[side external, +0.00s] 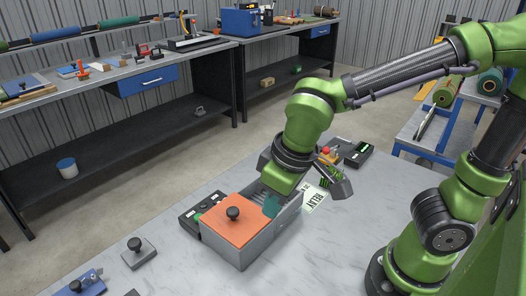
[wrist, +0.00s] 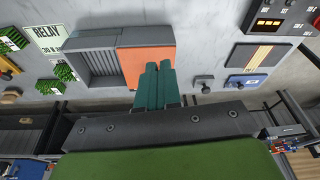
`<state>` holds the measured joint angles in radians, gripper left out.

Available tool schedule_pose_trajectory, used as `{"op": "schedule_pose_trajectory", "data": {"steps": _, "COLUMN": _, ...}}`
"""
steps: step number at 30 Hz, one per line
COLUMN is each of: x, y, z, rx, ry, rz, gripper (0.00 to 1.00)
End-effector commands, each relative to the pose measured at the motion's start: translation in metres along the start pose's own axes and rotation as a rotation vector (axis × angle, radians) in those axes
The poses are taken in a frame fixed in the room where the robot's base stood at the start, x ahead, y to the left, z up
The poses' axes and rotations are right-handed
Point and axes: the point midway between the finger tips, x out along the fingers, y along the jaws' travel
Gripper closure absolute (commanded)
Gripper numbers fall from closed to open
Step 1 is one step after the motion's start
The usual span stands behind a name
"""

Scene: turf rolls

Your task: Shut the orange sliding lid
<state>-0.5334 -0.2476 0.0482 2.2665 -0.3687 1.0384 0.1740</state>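The orange lid (side external: 226,226) with a black knob (side external: 233,212) covers the near-left part of a grey box (side external: 262,247). The box's ribbed interior is open beyond the lid. In the wrist view the lid (wrist: 133,63) lies right of the open ribbed part of the box (wrist: 92,64). My gripper (side external: 270,207) is over the box, right of the knob in the side view, apart from it. In the wrist view my teal fingers (wrist: 157,65) are together with nothing seen between them; they overlap the lid in the picture and the knob is hidden.
A black device (side external: 192,217) stands left of the box. A grey block with a knob (side external: 138,251) and a blue block (side external: 84,284) are at front left. A RELAY card (side external: 314,198) lies right of the box, and a black unit (side external: 357,152) stands behind.

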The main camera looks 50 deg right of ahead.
Motion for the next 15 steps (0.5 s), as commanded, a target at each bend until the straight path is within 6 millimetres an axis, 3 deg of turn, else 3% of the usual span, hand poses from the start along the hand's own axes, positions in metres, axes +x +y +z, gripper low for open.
{"op": "schedule_pose_trajectory", "data": {"steps": 1, "x": 0.011, "y": -0.021, "z": -0.002, "rx": -0.08, "ry": -0.037, "rz": 0.057, "gripper": 1.0}}
{"op": "schedule_pose_trajectory", "data": {"steps": 3, "x": 0.022, "y": -0.044, "z": -0.006, "rx": -0.152, "ry": -0.052, "rz": 0.15, "gripper": 1.0}}
{"op": "schedule_pose_trajectory", "data": {"steps": 9, "x": 0.04, "y": -0.098, "z": -0.028, "rx": -0.218, "ry": 0.062, "rz": 0.391, "gripper": 1.0}}
{"op": "schedule_pose_trajectory", "data": {"steps": 15, "x": 0.025, "y": -0.095, "z": -0.058, "rx": -0.061, "ry": 0.207, "rz": 0.475, "gripper": 1.0}}
